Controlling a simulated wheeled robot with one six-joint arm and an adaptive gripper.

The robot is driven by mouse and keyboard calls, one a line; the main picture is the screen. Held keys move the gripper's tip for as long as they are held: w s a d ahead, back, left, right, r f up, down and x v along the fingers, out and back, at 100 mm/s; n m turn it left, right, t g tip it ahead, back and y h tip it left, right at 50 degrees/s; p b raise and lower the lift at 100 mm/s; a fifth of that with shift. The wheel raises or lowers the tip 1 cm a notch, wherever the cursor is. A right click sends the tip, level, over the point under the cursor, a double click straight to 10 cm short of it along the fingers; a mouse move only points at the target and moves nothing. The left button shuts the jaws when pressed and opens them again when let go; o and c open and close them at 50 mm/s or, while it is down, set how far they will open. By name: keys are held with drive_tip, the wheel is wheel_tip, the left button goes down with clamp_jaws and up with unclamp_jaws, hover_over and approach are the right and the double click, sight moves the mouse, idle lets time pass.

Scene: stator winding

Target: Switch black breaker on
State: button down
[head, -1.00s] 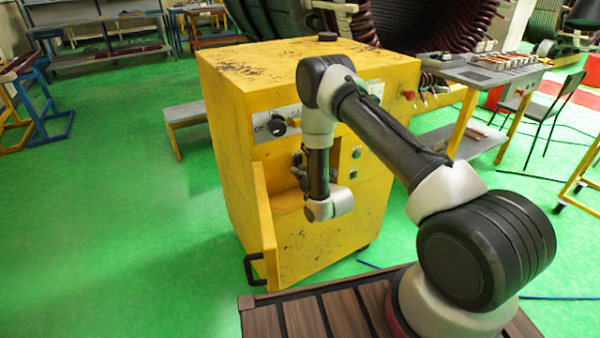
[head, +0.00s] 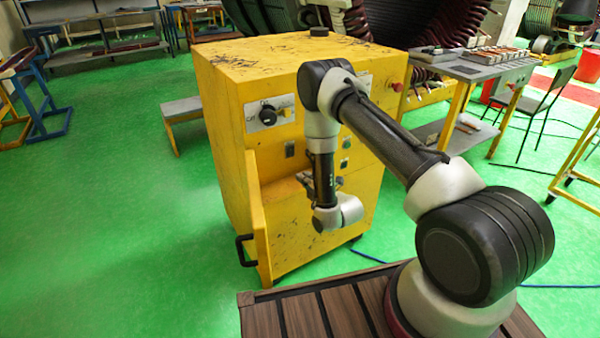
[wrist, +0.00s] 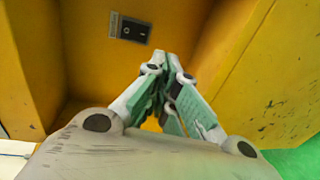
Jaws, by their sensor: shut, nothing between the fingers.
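The black breaker (wrist: 134,31) is a small dark rocker switch with a light label plate on its left, set in a yellow wall. In the wrist view it is at the top, slightly left of centre. My gripper (wrist: 167,60) has its fingers together with nothing between them. Its tips appear just below and right of the breaker; the exact gap cannot be told. In the head view my gripper (head: 304,180) is small and partly behind my wrist, in front of the yellow cabinet (head: 225,130).
The cabinet door (head: 258,225) stands open on the left, with a black handle (head: 244,250). A black rotary knob (head: 268,115) is on the panel above. A grey table (head: 470,68) stands at the right.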

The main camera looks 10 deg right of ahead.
drive_tip(key=s, duration=0.1)
drive_tip(key=s+d, duration=0.1)
drive_tip(key=s, duration=0.1)
drive_tip(key=shift+s+f, duration=0.2)
idle(0.3)
